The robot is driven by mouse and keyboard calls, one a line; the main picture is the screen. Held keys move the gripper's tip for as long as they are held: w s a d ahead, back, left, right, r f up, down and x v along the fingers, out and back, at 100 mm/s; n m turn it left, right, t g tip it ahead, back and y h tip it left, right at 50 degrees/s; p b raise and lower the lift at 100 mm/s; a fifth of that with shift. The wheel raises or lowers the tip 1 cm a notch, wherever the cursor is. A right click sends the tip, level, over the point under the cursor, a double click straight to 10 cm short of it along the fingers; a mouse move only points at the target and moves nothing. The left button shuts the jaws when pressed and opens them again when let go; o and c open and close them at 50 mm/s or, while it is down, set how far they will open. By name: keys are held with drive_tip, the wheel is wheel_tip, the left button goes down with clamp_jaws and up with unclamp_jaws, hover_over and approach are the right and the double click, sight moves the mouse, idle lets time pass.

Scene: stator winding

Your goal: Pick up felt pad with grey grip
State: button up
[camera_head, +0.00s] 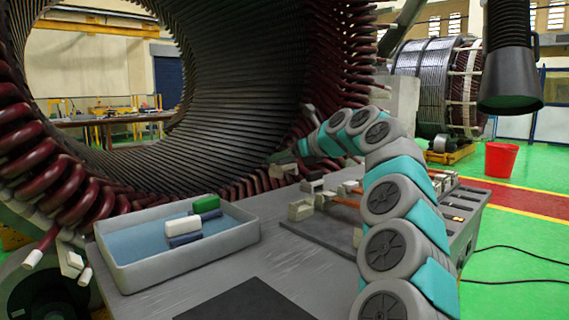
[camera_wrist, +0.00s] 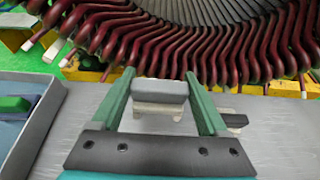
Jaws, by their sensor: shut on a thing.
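My gripper (camera_wrist: 160,78) has its two green fingers on either side of a grey grip (camera_wrist: 160,92) in the wrist view. The fingers are shut on this grip. A whitish piece (camera_wrist: 158,110) shows just under the grip and looks like the felt of the pad. Contact between the pad and anything below cannot be told.
A grey tray (camera_head: 187,260) with a blue floor stands at the left of the table and holds green, white and dark blue blocks. A dark board (camera_head: 318,238) with pale holders lies right of it. Dark red coil ends (camera_head: 90,195) line the stator behind.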

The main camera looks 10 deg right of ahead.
drive_tip(key=s+d+b, duration=0.3)
drive_tip(key=s+d, duration=0.7)
drive_tip(key=s, duration=0.5)
idle(1.0)
